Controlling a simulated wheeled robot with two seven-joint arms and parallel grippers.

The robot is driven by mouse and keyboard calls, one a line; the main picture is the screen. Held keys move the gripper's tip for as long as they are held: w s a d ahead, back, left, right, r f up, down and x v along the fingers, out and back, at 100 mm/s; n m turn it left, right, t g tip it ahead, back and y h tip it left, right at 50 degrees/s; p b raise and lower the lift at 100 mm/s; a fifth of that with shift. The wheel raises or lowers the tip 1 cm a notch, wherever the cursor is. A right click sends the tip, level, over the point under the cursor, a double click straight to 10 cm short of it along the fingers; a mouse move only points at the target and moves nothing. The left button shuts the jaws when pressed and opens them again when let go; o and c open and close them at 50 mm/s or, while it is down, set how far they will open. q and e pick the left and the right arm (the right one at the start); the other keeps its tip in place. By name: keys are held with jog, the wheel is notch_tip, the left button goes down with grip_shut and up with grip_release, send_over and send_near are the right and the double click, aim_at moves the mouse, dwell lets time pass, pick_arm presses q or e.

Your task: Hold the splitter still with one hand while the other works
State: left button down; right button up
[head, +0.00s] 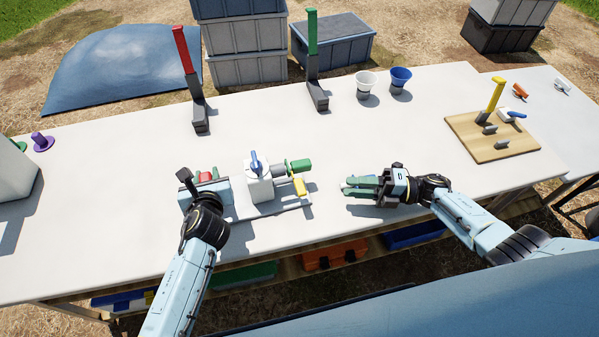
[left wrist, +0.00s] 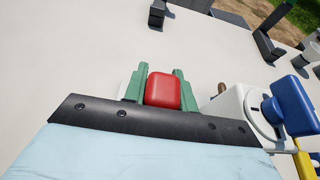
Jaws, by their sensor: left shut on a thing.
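The splitter (head: 259,187) is a white block with a blue lever on top, standing on a flat base on the white table. A green-ended fitting (head: 298,166) and a yellow piece (head: 299,186) stick out on its right. My left gripper (head: 206,177) is at the splitter's left side, its green fingers shut on a red block (left wrist: 163,91). Whether the red block joins the splitter is hidden. In the left wrist view the blue lever (left wrist: 289,104) is at right. My right gripper (head: 362,186) hovers low, right of the splitter, fingers pointing left; their gap is unclear.
Red-topped (head: 182,50) and green-topped (head: 312,32) uprights stand behind. A white cup (head: 366,82) and a blue cup (head: 400,77) stand at back right. A wooden board (head: 507,153) with a yellow handle lies at right. The table between the grippers and the cups is clear.

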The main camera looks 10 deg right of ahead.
pick_arm(q)
jog(key=c, duration=1.1)
grip_release()
jog(key=shift+o, duration=0.2)
jog(key=shift+s, duration=0.1)
